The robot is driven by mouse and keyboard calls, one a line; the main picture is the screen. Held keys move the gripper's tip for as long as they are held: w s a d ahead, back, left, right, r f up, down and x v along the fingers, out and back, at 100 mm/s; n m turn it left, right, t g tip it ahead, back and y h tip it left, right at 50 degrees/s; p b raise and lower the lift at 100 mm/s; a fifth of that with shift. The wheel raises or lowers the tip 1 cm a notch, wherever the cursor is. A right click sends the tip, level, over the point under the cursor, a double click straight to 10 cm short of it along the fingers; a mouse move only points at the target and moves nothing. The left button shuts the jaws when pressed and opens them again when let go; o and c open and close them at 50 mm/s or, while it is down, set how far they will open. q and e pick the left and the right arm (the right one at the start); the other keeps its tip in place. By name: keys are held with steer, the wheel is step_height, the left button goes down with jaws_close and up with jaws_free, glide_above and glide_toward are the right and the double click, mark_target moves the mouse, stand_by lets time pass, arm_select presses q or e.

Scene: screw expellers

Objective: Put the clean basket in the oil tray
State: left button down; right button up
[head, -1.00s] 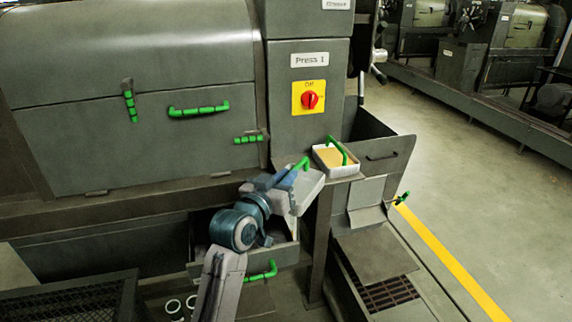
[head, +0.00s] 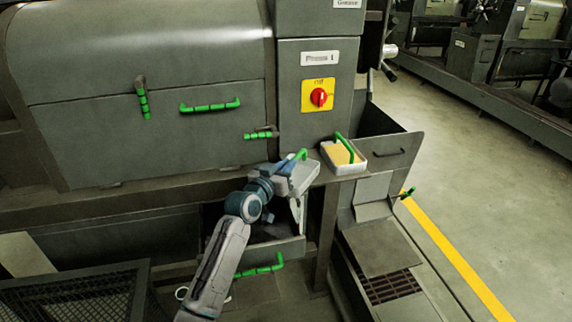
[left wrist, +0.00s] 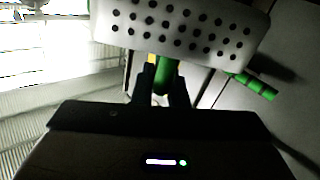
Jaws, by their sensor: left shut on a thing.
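In the left wrist view my left gripper (left wrist: 165,88) is shut on a green handle (left wrist: 165,70). The handle belongs to a pale metal basket with rows of round holes (left wrist: 190,14), just beyond the fingers. In the head view my left gripper (head: 290,168) is above the table edge, left of a white basket (head: 347,168) with yellow filling and its own green handle. An open drawer-like tray (head: 283,253) with a green front handle sits below the press, under my left arm; I take it for the oil tray. My arm hides part of it. My right gripper is out of view.
The grey press (head: 150,85) has green handles and a red switch (head: 319,97) on a yellow plate. A grey open bin (head: 388,152) is at the right. A dark mesh-topped box (head: 75,300) stands at lower left. The floor beyond the yellow line is clear.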

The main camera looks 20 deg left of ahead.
arm_select(q)
steer(key=shift+f, duration=0.1)
steer(key=c, duration=1.4)
jaws_free()
steer(key=shift+c, duration=0.2)
